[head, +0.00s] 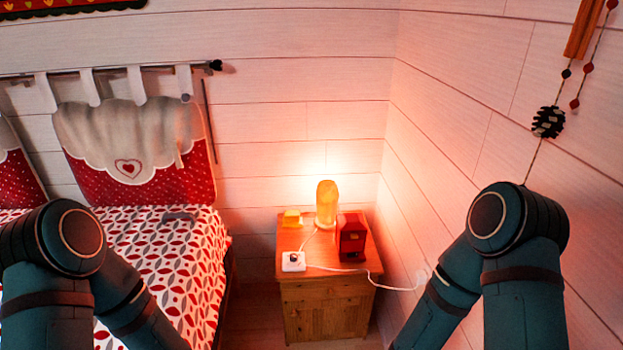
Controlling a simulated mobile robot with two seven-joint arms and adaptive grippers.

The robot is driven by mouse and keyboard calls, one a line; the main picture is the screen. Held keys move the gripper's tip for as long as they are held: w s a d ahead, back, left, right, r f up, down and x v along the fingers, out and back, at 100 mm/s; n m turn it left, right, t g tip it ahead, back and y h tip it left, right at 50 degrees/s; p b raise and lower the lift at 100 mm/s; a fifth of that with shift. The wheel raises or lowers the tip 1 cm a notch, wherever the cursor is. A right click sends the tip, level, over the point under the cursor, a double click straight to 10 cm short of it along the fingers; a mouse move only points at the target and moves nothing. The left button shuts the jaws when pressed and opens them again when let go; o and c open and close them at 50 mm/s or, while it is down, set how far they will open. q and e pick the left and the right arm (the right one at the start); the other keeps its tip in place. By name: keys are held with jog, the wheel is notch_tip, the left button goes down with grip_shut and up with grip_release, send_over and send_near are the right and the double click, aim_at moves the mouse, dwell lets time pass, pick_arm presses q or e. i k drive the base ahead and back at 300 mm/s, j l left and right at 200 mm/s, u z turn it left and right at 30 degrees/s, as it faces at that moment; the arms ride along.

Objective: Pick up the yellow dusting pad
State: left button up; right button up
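A small yellow block-like thing (291,218), which looks like the yellow dusting pad, lies on the wooden nightstand (320,258) near its back left corner. It stands just left of a glowing lamp (327,205) and appears apart from it. Only the bent upper parts of my two arms show, at the left and right sides of the head view. Neither gripper is in the frame, so I cannot see whether they are open or shut.
A red box-like object (351,240) stands at the nightstand's right. A white square item (293,261) sits at its front left, and a white cord (345,270) crosses the top. A bed (165,250) is to the left. Plank walls enclose the corner.

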aim_at(292, 220)
jog(key=i, duration=1.85)
